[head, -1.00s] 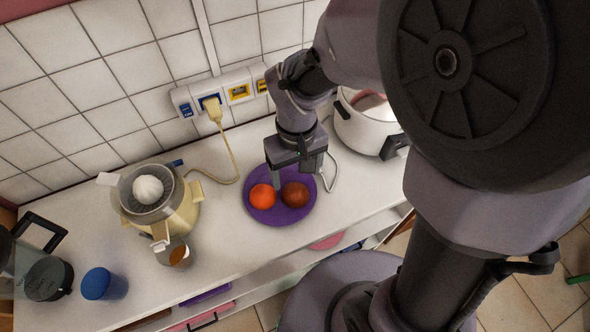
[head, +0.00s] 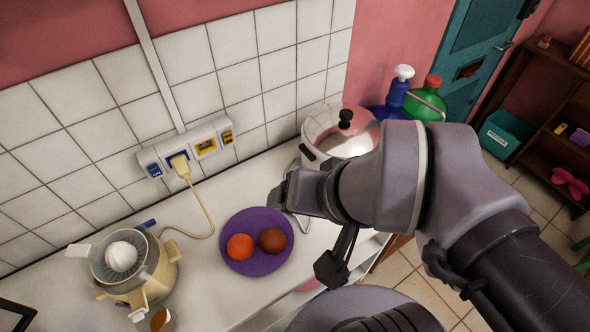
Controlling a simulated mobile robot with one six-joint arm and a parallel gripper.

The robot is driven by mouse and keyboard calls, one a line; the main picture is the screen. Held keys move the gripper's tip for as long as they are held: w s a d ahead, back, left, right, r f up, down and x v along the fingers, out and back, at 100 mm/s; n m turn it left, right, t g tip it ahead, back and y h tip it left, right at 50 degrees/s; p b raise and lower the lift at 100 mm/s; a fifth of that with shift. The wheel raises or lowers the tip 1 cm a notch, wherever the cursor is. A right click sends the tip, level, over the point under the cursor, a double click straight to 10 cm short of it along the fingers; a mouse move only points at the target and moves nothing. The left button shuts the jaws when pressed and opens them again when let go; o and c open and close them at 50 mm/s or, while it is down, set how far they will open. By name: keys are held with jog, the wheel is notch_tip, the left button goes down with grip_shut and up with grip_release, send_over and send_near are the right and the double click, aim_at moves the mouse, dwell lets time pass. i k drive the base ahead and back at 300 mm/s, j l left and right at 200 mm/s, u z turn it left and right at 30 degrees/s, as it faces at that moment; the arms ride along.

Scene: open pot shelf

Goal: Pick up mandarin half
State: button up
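A purple plate (head: 250,266) lies on the white counter. Two round fruits lie on it side by side: a bright orange one (head: 240,247) on the left and a darker reddish-brown one (head: 272,240) on the right. I cannot tell from this view which is the mandarin half, or whether either is cut. My gripper (head: 279,196) is above and to the right of the plate, at the end of my raised arm. It is seen end-on and partly hidden by my wrist, so its fingers and anything between them are unclear.
A cream juicer (head: 150,277) stands left of the plate, with a small cup (head: 161,320) before it. A lidded white pot (head: 318,150) stands behind my arm.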

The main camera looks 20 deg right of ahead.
aim_at(241, 246)
jog(key=l+u, duration=0.1)
jog(key=u, duration=0.3)
jog(key=l+u, duration=0.1)
jog(key=u, duration=0.25)
jog(key=l+u, duration=0.1)
jog(key=u, duration=0.3)
jog(key=i+l, duration=0.05)
